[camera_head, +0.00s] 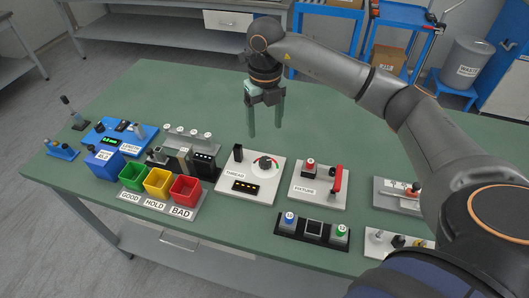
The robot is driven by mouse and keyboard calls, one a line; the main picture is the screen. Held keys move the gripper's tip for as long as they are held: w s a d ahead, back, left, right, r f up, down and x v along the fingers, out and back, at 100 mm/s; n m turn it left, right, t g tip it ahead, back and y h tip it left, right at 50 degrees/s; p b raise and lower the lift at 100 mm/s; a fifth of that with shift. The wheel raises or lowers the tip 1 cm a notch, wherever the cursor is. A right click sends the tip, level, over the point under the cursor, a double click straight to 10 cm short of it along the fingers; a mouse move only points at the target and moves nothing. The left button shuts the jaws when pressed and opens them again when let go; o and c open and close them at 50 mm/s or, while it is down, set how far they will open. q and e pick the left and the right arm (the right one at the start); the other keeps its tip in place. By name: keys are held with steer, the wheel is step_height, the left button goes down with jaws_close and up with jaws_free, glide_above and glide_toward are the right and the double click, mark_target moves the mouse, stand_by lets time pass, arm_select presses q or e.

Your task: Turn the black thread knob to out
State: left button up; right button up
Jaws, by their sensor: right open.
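The white thread panel (226,184) lies on the green bench near the middle of the picture. It carries an upright black knob-like part (238,153) at its upper left, a round gauge (267,164) with red and green marks, and a black display (246,187) with lit orange marks. I cannot read which way the black part is set. My right gripper (265,130) is open and empty, with its fingers pointing down. In the picture it appears above and behind the thread panel, apart from it. My left gripper is not in view.
Left of the panel stand green (132,177), yellow (158,183) and red (185,191) bins and a blue device (103,133). To the right is the fixture panel (305,188) with a red lever (337,182). In front is a black button strip (301,231). The bench behind is clear.

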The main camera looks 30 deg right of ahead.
mark_target(265, 159)
step_height(265, 159, down, 12)
steer(key=shift+f+p, duration=0.1)
steer(key=shift+p, duration=0.2)
jaws_close()
stand_by(0.7)
